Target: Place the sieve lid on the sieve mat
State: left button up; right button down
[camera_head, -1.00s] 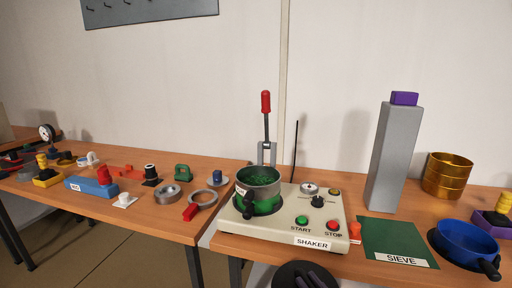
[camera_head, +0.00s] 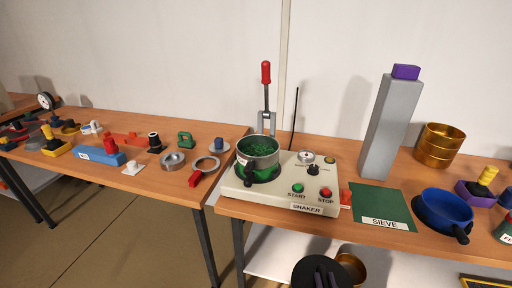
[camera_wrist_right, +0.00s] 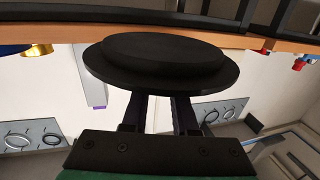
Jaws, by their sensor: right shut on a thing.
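The sieve lid, a black round disc with a raised step (camera_wrist_right: 160,62), is held in my right gripper (camera_wrist_right: 160,100), whose two fingers close on its near side in the right wrist view. In the head view the dark lid (camera_head: 301,274) shows at the bottom edge, in front of the table and below the shaker, with the right gripper's fingers (camera_head: 326,277) over it. The sieve mat (camera_head: 377,202) is a flat green sheet labelled SIEVE on the right table, up and right of the lid, with nothing on it. My left gripper is not in view.
The shaker (camera_head: 290,192) with a pot of green material (camera_head: 258,155) stands left of the mat. A grey column (camera_head: 389,125) stands behind the mat. A blue pan (camera_head: 445,208) sits right of it. A shelf lies below.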

aim_at(326, 284)
notch_tip(326, 284, up, 4)
jog(key=shift+r+p, duration=0.1)
jog(key=shift+p, duration=0.85)
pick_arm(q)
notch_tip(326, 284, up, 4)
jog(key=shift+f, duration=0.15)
pick_arm(e)
jog(key=shift+f, duration=0.25)
jog(key=shift+d, duration=0.1)
